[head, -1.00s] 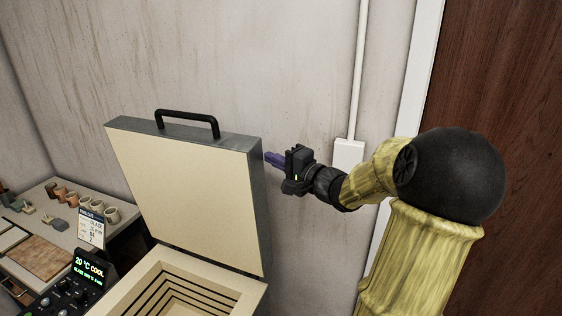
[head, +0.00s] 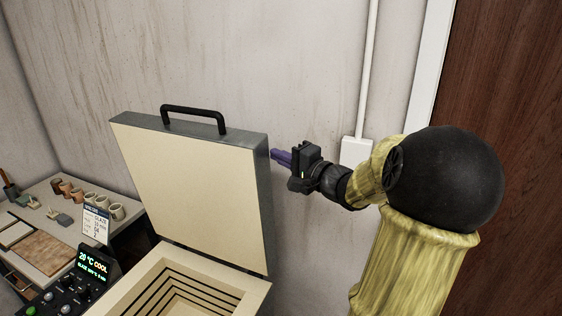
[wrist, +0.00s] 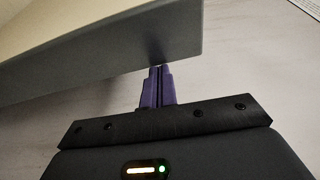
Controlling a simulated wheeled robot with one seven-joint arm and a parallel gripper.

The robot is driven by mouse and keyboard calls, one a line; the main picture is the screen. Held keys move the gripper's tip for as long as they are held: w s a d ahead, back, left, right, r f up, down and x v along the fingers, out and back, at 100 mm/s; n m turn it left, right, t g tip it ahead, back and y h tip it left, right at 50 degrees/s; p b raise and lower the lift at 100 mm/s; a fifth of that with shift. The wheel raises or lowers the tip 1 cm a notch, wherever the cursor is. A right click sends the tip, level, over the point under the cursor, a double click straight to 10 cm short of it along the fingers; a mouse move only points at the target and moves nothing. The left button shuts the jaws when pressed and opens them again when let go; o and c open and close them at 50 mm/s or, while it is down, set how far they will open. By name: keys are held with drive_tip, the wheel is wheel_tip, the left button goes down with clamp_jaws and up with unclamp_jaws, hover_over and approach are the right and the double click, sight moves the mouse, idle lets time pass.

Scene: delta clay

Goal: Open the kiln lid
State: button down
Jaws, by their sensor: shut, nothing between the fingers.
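The kiln lid (head: 195,185) stands raised and upright, its cream inner face toward the head camera and a black handle (head: 193,112) along its top edge. The kiln body (head: 150,275) below is open, showing its stepped, grooved inside. My gripper (head: 273,154) is shut and empty at the lid's right side edge. In the wrist view its purple fingers (wrist: 158,70) are together, with the tips at the grey edge of the lid (wrist: 165,45); I cannot tell whether they touch it.
A control box (head: 95,268) with a green display reading COOL stands left of the kiln. Behind it a table (head: 80,222) holds several cups (head: 90,199) and a sign card (head: 96,225). A wall with a white conduit box (head: 356,151) is close behind my gripper.

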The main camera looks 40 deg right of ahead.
drive_tip(key=d+b+v, duration=0.1)
drive_tip(key=b+v, duration=0.1)
drive_tip(key=v, duration=0.7)
drive_tip(key=shift+d+b, duration=0.3)
drive_tip(key=shift+d, duration=0.1)
